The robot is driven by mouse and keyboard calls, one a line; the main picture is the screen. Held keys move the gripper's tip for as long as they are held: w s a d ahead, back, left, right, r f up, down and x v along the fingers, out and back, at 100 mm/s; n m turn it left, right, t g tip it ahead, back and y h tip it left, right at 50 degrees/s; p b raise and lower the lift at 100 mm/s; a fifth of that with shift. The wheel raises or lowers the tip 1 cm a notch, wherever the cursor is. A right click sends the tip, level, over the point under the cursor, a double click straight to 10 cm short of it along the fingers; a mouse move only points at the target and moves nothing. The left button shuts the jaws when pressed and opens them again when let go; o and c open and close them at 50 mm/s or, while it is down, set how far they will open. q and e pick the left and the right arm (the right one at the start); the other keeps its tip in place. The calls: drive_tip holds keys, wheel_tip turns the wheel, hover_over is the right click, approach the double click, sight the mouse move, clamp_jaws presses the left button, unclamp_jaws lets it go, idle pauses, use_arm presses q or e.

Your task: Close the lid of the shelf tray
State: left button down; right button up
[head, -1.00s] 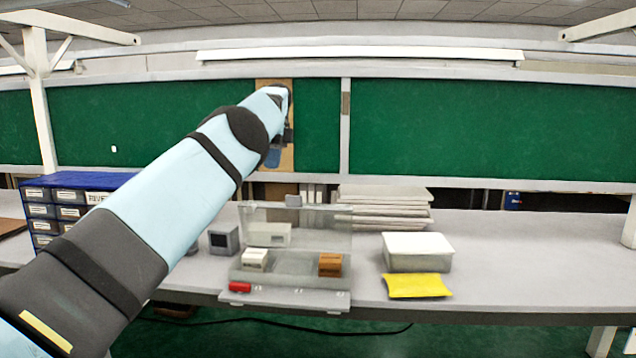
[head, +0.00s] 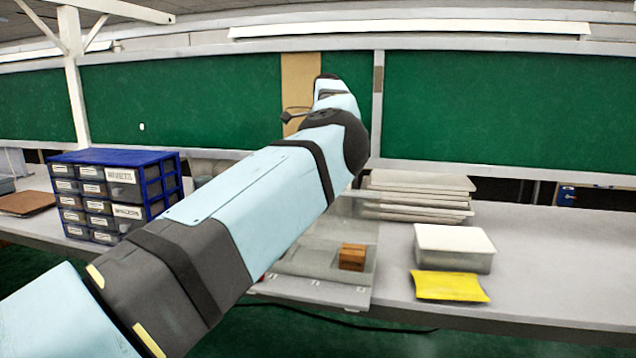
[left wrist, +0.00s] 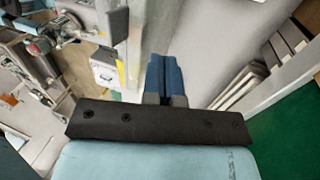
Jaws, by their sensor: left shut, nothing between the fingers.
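The clear shelf tray (head: 310,287) sits on the grey bench at the front edge, partly hidden behind my left arm in the head view. Its transparent lid (head: 352,230) stands raised at the back of the tray, also partly covered by the arm. A brown block (head: 352,257) lies in the tray's right part; the left part is hidden. My left gripper (left wrist: 165,75) shows in the left wrist view with its blue fingers together and empty. In the head view the arm reaches up above the tray, and its fingertips cannot be made out. My right gripper is in neither view.
A blue-framed drawer cabinet (head: 165,190) stands left on the bench. A stack of pale boards (head: 415,195) lies behind the tray. A lidded box (head: 455,249) and a yellow packet (head: 450,286) are to its right. The far right bench is clear.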

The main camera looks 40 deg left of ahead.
use_arm(q)
drive_tip(key=s+f, duration=0.1)
drive_tip(key=s+d+f+p, duration=0.1)
drive_tip(key=s+d+f, duration=0.1)
drive_tip(key=shift+s+f, duration=0.2)
drive_tip(key=shift+f, duration=0.15)
drive_tip(key=shift+s+d+f+p, duration=0.25)
drive_tip(key=shift+s+p, duration=0.1)
drive_tip(key=shift+s, duration=0.2)
drive_tip(key=shift+a, duration=0.1)
